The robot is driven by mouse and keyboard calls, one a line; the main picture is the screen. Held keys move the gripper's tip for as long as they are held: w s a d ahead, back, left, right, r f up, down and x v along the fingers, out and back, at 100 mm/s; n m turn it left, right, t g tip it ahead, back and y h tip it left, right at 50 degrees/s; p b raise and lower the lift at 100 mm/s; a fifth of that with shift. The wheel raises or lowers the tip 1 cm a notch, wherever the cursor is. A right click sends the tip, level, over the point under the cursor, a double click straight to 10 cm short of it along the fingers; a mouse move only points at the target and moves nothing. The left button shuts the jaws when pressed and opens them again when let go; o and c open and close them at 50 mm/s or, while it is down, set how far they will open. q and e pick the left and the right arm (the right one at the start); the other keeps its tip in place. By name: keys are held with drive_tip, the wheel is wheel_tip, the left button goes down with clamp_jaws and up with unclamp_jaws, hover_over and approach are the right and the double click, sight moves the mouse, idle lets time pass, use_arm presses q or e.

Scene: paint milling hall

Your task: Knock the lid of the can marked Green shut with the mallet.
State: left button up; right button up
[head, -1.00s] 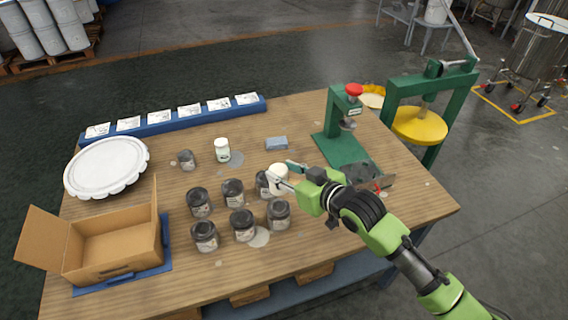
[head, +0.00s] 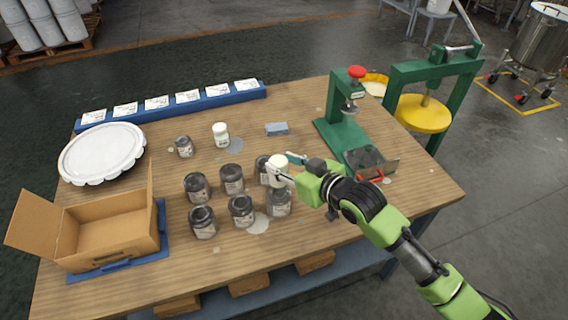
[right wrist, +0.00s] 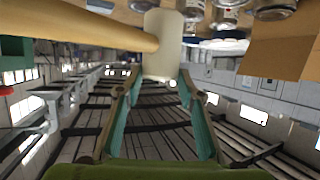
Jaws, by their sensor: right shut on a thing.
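My right gripper (head: 283,168) is shut on the mallet, with its pale cylindrical head (head: 278,176) at the fingertips. In the right wrist view the head (right wrist: 162,45) shows at the fingertips, and a tan wooden bar, apparently the handle (right wrist: 90,24), runs off to the upper left. Several dark-lidded cans stand in two rows on the table. The mallet head is at the right end of the rows, partly covering the back-right can (head: 262,166) and just above the front-right can (head: 279,204) in the picture; contact cannot be told. Can labels are too small to read, so the Green one cannot be picked out.
An open cardboard box (head: 108,228) on a blue mat and a white scalloped lid (head: 102,152) are at left. A small dark jar (head: 184,147), a white jar (head: 221,134) and a blue block (head: 277,129) stand behind the cans. A green press (head: 340,115) is at right.

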drive_tip(key=shift+f+b, duration=1.4)
drive_tip(key=shift+f, duration=1.3)
wheel_tip(320, 180, up, 6)
drive_tip(key=p, duration=0.7)
drive_tip(key=shift+r, duration=0.2)
drive_tip(key=shift+f, duration=0.15)
